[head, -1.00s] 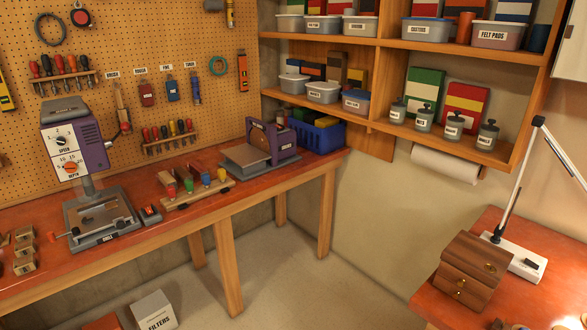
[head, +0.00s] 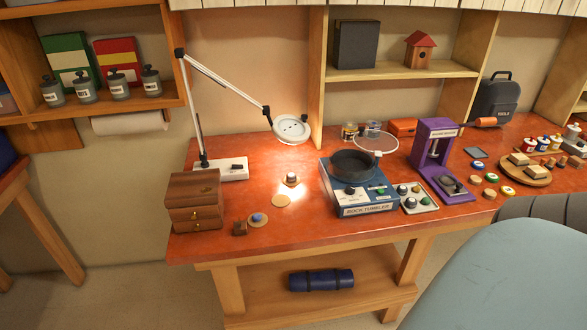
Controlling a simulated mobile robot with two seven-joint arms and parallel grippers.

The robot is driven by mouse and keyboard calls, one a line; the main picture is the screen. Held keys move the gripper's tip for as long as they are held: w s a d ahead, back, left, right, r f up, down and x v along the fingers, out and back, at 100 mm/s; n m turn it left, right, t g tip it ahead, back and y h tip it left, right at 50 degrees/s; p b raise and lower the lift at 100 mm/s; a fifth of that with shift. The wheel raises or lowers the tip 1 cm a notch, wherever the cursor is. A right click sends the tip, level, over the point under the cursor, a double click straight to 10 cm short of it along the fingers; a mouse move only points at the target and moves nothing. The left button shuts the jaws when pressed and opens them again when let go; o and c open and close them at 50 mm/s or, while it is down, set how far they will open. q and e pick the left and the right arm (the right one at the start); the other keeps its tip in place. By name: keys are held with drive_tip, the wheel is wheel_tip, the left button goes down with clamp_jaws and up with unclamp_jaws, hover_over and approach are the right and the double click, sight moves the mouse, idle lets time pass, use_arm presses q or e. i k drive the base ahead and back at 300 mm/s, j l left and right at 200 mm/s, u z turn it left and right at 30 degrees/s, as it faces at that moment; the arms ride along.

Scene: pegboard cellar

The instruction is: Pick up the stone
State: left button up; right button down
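Several stones are in the head view, and I cannot tell which one the task means. A small pale-and-dark stone (head: 291,177) sits on a round coaster in the lamp's bright spot. A blue stone (head: 257,217) sits on another round coaster near the bench's front edge. A coaster (head: 281,201) between them is bare. Several dark, green and pale stones (head: 416,197) lie in a small light tray right of the blue rock tumbler (head: 355,190). Neither gripper is in view.
A wooden drawer box (head: 194,203) and a white-based lamp (head: 222,169) stand at the bench's left. A purple machine (head: 437,160) stands right of the tumbler. A large blue-grey rounded shape fills the lower right.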

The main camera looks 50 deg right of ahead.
sight(257, 218)
drive_tip(key=z, duration=1.15)
